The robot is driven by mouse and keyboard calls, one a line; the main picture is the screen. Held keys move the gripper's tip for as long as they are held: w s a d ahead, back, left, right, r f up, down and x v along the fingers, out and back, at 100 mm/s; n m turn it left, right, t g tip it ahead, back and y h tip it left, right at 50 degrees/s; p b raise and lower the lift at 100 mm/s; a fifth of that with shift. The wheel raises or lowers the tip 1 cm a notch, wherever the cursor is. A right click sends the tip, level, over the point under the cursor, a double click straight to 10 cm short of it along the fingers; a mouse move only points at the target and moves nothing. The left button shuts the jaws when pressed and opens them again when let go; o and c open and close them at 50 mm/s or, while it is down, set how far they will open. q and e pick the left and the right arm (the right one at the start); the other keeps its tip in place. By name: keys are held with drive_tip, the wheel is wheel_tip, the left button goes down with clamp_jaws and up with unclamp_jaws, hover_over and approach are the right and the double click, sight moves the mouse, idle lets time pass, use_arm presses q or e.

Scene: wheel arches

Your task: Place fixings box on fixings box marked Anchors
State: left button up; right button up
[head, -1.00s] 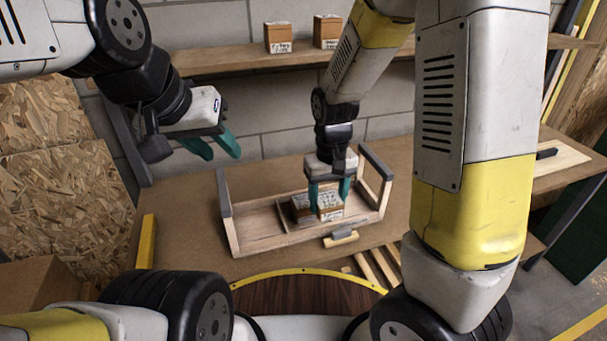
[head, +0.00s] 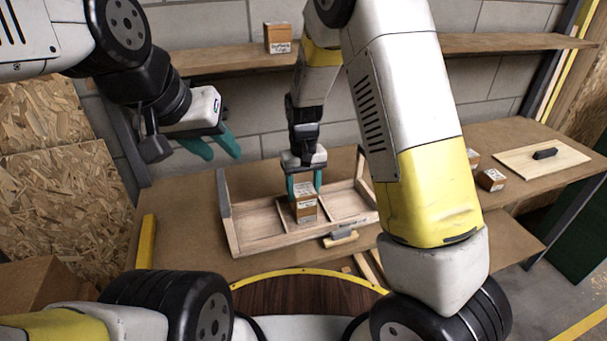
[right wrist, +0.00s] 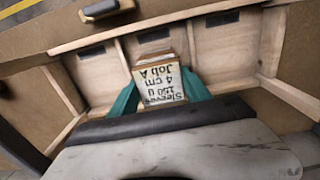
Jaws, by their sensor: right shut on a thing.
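My right gripper (head: 304,186) is shut on a small brown fixings box (head: 305,204) with white labels, above or in the middle of the wooden carrier (head: 262,224). My left gripper (head: 213,146) is open and empty, above the table's left part. No label reading "Anchors" is legible. A fixings box (head: 279,39) stands on the shelf, its label too small to read.
The carrier has upright end posts and several compartments. Small boxes (head: 490,179) and a board with a dark handle (head: 543,157) lie on the table at the right. The shelf (head: 212,61) runs along the back wall.

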sight(304, 189)
drive_tip(key=o, duration=1.5)
drive_tip(key=shift+f, duration=0.15)
wheel_tip(304, 189, up, 12)
drive_tip(key=s+d+r+m+t+y, duration=0.2)
drive_tip(key=s+d+r+t+y, duration=0.1)
drive_tip(key=s+d+r, duration=0.7)
drive_tip(key=s+d+r+m+t, duration=0.1)
drive_tip(key=s+d+r+t, duration=0.2)
drive_tip(key=s, duration=0.6)
drive_tip(key=shift+s+d+r+h, duration=0.3)
drive_tip(key=shift+d+r+h, duration=0.1)
drive_tip(key=shift+d+r, duration=0.25)
